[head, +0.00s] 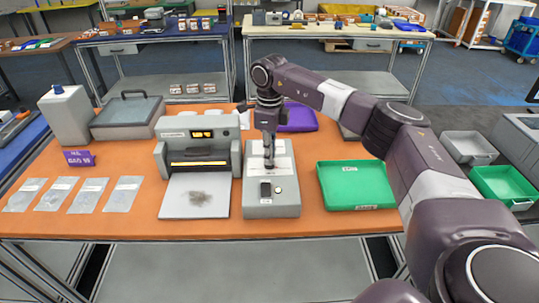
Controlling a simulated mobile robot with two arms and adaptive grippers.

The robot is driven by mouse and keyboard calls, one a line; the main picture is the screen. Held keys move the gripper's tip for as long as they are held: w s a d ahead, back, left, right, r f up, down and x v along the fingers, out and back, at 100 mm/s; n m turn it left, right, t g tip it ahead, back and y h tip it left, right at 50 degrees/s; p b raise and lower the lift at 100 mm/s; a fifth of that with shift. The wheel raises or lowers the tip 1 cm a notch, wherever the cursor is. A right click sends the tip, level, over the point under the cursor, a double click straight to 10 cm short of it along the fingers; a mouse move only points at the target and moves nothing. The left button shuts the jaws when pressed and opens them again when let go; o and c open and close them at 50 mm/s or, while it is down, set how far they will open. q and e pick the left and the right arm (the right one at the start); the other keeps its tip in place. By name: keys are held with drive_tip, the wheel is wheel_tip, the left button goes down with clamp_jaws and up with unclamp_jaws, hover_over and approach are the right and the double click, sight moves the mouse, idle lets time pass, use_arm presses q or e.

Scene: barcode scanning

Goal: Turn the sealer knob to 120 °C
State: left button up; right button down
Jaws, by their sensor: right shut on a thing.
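The heat sealer (180,154) is a grey machine with two lit orange displays and a glowing yellow slot; the digits are too small to read. Right of it stands a low grey control box (257,209) with a pale panel, a dark switch and a small round button. My right gripper (269,165) points down onto the pale panel of this box. It is shut on what appears to be the knob, which the fingers hide. The knob's angle and any scale marks cannot be read. My left gripper is not in view.
A green tray (357,207) lies right of the control box, and a purple tray (301,127) behind it. Several clear pouches (124,194) lie at the left. A grey lidded case (124,121) stands behind them. My right arm spans the right side.

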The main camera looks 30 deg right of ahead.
drive_tip(key=c, duration=2)
unclamp_jaws()
drive_tip(key=shift+r, duration=0.1)
drive_tip(key=shift+c, duration=0.2)
wheel_tip(320, 180, up, 12)
